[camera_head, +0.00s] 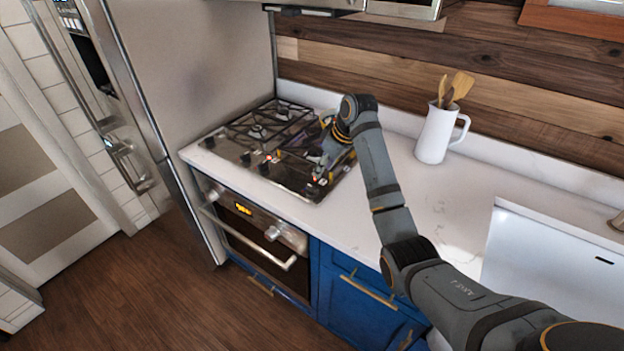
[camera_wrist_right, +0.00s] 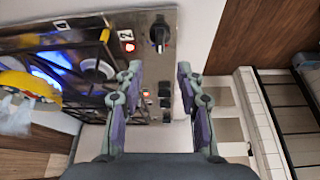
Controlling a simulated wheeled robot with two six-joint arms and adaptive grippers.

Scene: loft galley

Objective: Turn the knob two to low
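The gas cooktop (camera_head: 225,146) has black knobs along its front edge. The rightmost knob (camera_head: 312,190) sits at the front right corner, just below my right gripper (camera_head: 319,172). In the right wrist view a black knob (camera_wrist_right: 159,36) stands ahead of the gap between my open fingertips (camera_wrist_right: 159,68), with nothing held. A lit red indicator (camera_wrist_right: 128,47) and a small numbered plate (camera_wrist_right: 124,35) are beside that knob; I cannot surely read the number. More black knobs (camera_wrist_right: 165,102) line up farther along the panel. My left gripper is out of view.
A blue flame (camera_wrist_right: 50,68) burns on a burner beside a yellow object (camera_wrist_right: 28,84) on the grates. A white pitcher (camera_head: 436,133) with wooden utensils stands on the counter. The oven handle (camera_head: 250,236) juts out below.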

